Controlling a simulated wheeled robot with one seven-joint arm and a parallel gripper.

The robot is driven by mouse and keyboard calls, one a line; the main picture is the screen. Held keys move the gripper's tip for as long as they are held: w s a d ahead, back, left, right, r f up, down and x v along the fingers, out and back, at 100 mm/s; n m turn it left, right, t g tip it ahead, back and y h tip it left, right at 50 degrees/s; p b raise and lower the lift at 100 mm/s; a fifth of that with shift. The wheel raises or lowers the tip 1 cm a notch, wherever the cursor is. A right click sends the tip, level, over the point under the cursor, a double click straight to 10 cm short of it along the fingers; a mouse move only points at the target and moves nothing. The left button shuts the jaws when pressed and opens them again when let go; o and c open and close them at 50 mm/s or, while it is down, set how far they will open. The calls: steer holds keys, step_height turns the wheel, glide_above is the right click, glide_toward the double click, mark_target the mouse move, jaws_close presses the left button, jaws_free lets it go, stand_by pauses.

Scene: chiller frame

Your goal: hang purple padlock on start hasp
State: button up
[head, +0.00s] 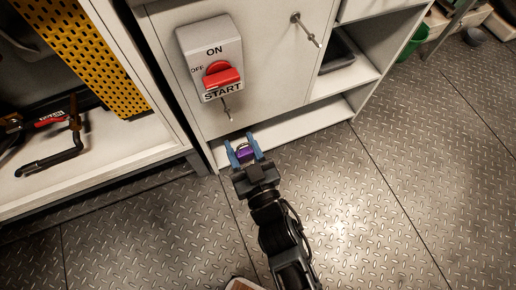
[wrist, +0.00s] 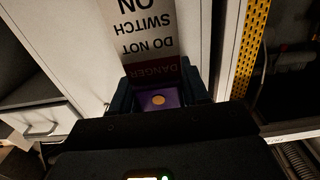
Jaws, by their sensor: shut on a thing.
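The purple padlock (head: 244,153) is between the blue fingers of my gripper (head: 243,149), which is shut on it. In the wrist view the padlock (wrist: 158,99) shows a purple body with a round gold spot, and a tag reading "DANGER DO NOT SWITCH ON" (wrist: 147,40) lies beyond it. Its shackle is not clear to see. The start hasp (head: 227,109) is a small metal piece below the START label on the grey switch box (head: 212,45) with a red handle (head: 221,75). My gripper is below the hasp and a little right of it, apart from it.
Another metal rod or hasp (head: 306,30) sticks out of the cabinet front at upper right. An open shelf (head: 345,72) is right of the panel. A yellow perforated panel (head: 85,50) and a bench (head: 100,150) with tools stand at left. The plate floor (head: 390,190) is clear at right.

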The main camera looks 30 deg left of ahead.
steer(key=f+b+x, duration=0.1)
steer(key=b+x, duration=0.3)
steer(key=x, duration=0.5)
steer(key=shift+w+f, duration=0.15)
steer(key=shift+f, duration=0.15)
stand_by(0.8)
steer(key=shift+a, duration=0.15)
stand_by(0.4)
steer(key=o, duration=1.2)
steer(key=shift+o, duration=0.2)
steer(key=shift+f, duration=0.1)
steer(key=p+v, duration=0.2)
steer(key=v, duration=0.6)
